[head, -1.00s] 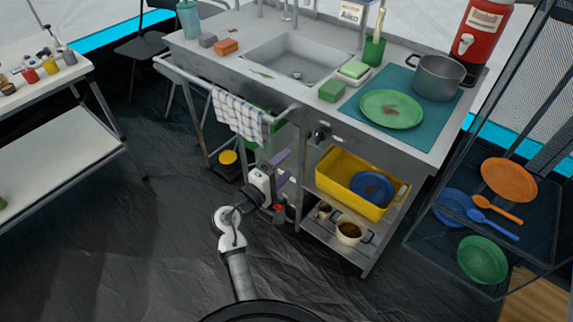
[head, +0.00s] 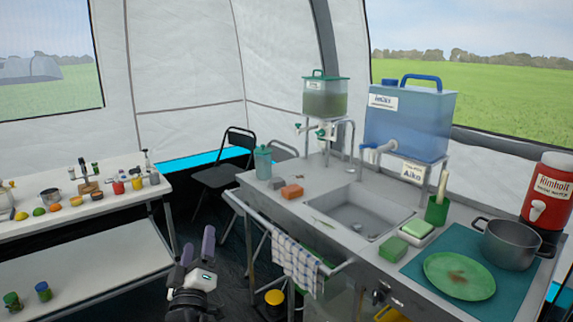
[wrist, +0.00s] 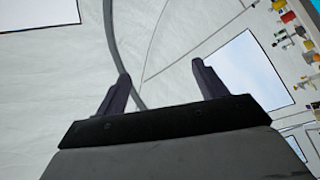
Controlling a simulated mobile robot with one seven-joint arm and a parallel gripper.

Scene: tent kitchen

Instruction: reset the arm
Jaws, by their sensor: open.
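My gripper (head: 197,243) stands at the lower middle of the head view, fingers pointing up, in front of the gap between the left table and the sink unit. Its two dark purple fingers are apart with nothing between them. In the wrist view my gripper (wrist: 160,82) also shows open and empty, against the pale tent wall (wrist: 155,35). It touches nothing that I can see. Most of my arm is below the head view's lower edge.
The sink unit (head: 290,208) is at right, with a towel (head: 297,264) on its front rail. It carries a green plate (head: 459,275) and a pot (head: 510,243). A white table (head: 125,192) with small items is at left. A black chair (head: 225,175) stands behind.

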